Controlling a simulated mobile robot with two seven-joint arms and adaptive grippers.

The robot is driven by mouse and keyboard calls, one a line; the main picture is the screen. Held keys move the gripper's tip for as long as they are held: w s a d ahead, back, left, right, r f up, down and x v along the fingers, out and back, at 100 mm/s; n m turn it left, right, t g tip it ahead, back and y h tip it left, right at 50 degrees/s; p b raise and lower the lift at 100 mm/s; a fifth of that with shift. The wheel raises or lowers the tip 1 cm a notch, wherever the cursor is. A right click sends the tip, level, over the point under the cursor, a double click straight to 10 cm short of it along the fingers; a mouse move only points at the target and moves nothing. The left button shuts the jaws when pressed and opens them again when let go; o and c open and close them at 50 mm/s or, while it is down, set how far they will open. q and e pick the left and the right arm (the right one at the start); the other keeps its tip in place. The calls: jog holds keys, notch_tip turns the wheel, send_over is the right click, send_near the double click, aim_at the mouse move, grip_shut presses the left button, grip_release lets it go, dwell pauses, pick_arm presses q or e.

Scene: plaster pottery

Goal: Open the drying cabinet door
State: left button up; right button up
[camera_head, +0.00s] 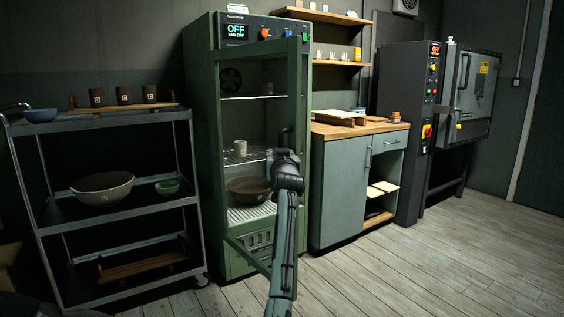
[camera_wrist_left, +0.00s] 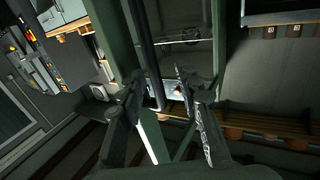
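The green drying cabinet (camera_head: 202,120) stands left of centre in the head view, its display reading OFF. Its green-framed glass door (camera_head: 304,90) stands ajar, its right edge swung out towards me. A dark upright handle bar (camera_head: 284,134) is on that edge; it also shows in the left wrist view (camera_wrist_left: 146,40). My left gripper (camera_head: 287,160) is at the handle. In the left wrist view its fingers (camera_wrist_left: 160,80) are apart, with the bar running between them, nearer the left finger. Contact cannot be told. My right gripper is not in view.
A metal cart (camera_head: 110,119) with bowls and cups stands left of the cabinet. Inside the cabinet are a cup (camera_head: 240,148) and a brown bowl (camera_head: 246,190). A grey counter (camera_head: 340,190) and a kiln (camera_head: 470,95) stand to the right. The wooden floor (camera_head: 440,260) at right is clear.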

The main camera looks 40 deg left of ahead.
pick_arm(q)
jog(key=v, duration=0.9)
jog(key=shift+w, duration=0.1)
jog(key=s+d+f+m+g+h, duration=0.1)
jog(key=s+d+f+m+h, duration=0.3)
jog(key=f, duration=0.7)
jog(key=d+f+m+g+h, duration=0.1)
jog(key=d+f, duration=0.5)
jog(key=f, duration=0.5)
jog(key=s+d+f+m+h, duration=0.25)
jog(key=d+f, duration=0.25)
jog(key=f, duration=0.6)
jog(key=s+d+f+m+g+h, duration=0.2)
jog(key=s+d+f, duration=0.4)
jog(key=s+f, duration=0.5)
jog(key=s+d+f+m+g+h, duration=0.2)
jog(key=s+d+f, duration=0.5)
jog(key=s+f, duration=0.5)
jog(key=s+g+h, duration=0.1)
jog(key=s+g, duration=0.1)
jog(key=shift+g, duration=0.4)
jog(key=shift+r, duration=0.1)
